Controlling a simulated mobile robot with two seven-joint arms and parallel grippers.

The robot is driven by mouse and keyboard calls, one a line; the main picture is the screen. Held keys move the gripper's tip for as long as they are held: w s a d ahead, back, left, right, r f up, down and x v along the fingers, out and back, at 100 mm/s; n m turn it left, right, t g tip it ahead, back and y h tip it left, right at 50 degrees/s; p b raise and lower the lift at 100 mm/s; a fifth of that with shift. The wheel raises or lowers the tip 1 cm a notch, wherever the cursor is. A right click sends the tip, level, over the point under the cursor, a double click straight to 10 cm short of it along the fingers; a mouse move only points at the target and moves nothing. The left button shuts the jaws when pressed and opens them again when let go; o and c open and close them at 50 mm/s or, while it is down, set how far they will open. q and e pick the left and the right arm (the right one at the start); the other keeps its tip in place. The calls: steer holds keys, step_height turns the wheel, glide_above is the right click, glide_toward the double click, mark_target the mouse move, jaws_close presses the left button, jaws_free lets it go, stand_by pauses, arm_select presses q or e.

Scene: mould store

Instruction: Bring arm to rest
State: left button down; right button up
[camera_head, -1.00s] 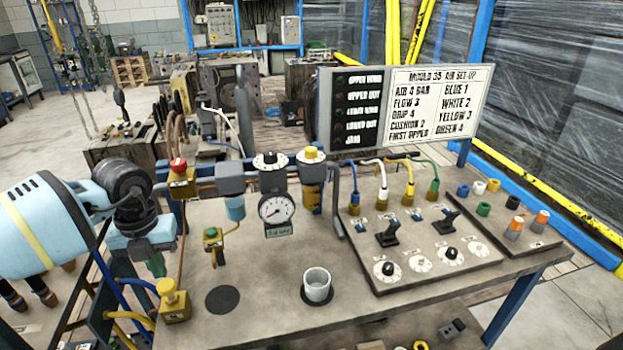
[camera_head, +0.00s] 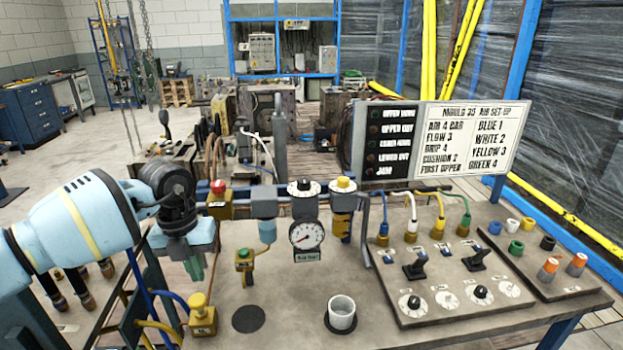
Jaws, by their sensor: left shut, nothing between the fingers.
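My left arm comes in from the left, light blue with a yellow band and a black wrist joint. My left gripper (camera_head: 194,268) points down at the left end of the workbench (camera_head: 285,270), next to the yellow box with the red button (camera_head: 219,198). Its green fingers are together with nothing seen between them. It looks apart from the yellow valve block (camera_head: 202,316) lower down, though the depth between them is hard to judge. My right arm and gripper are not in view.
A pressure gauge (camera_head: 306,235) and regulators stand along the bench's back. A grey cup (camera_head: 341,312) stands near the front, right of a dark disc (camera_head: 248,318). A switch panel (camera_head: 447,275) and a sign board (camera_head: 437,141) are at right. Blue and yellow hoses hang below my gripper.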

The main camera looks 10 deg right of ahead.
arm_select(q)
steer(key=s+d+f+n+g+h, duration=0.1)
steer(key=s+d+f+h, duration=0.1)
steer(key=s+d+h, duration=0.75)
steer(key=s+d+f+n+g+h, duration=0.15)
steer(key=s+d+h, duration=0.5)
steer(key=d, duration=0.65)
steer(key=w+a+f+n+t+y, duration=0.1)
steer(key=a+f+n+t+y, duration=0.2)
steer(key=a+f+n+t, duration=0.55)
steer(key=w+a+f+n+t+y, duration=0.1)
steer(key=a+f+n+t+y, duration=0.4)
steer(key=n+t, duration=0.8)
steer(key=s+a+f+n+g+y, duration=0.7)
steer(key=s+a+f+n+g, duration=0.2)
steer(key=s+a+f, duration=0.6)
steer(key=s+n, duration=0.1)
steer(key=s, duration=0.2)
steer(key=shift+s+a+n, duration=0.3)
steer(key=shift+s+a, duration=0.05)
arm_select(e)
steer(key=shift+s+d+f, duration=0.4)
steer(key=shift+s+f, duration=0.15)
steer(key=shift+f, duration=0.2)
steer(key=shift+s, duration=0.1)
